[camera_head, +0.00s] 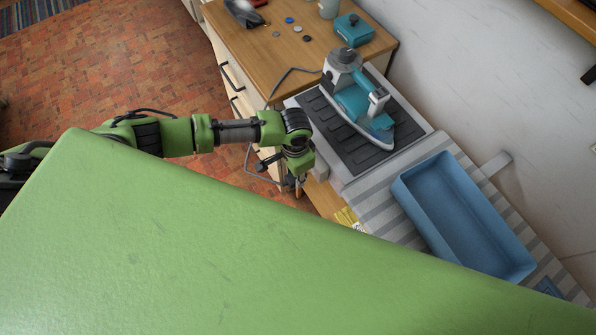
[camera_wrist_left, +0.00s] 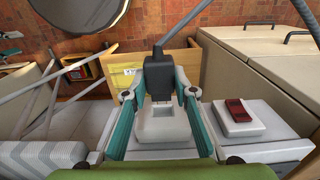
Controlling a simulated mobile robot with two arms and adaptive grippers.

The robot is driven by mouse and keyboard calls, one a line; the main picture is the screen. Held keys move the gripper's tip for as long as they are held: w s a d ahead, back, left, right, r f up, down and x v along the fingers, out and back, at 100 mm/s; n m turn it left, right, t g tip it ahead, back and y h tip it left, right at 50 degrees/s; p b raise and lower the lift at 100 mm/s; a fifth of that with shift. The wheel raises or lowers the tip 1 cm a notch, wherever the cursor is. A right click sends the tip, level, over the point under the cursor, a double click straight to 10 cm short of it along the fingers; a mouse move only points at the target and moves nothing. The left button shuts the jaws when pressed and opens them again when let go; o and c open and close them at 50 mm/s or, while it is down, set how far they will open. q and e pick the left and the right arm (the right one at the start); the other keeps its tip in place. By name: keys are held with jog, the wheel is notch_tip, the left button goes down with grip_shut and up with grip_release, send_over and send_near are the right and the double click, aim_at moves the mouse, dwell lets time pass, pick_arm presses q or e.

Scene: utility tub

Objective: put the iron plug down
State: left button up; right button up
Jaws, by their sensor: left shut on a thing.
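The iron plug (camera_wrist_left: 166,72) is a dark block in the left wrist view, with its cord leading away from the top. My left gripper (camera_wrist_left: 166,88) is shut on it, one finger on each side. In the head view my left gripper (camera_head: 298,178) is beside the near edge of the ironing surface; the plug is hard to make out there. The grey cord (camera_head: 247,160) loops down past the cabinet to the gripper. The teal and grey iron (camera_head: 356,100) sits on a dark ribbed mat (camera_head: 345,148). My right gripper does not show.
A white unit with a red switch (camera_wrist_left: 239,112) is right of the gripper. A blue tub (camera_head: 465,220) stands on the striped cover (camera_head: 375,205). The wooden counter (camera_head: 265,45) holds a teal box (camera_head: 353,29) and small discs, with bare room at its left.

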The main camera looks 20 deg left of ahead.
pick_arm(q)
jog(key=shift+s+a, duration=0.2)
dwell(0.6)
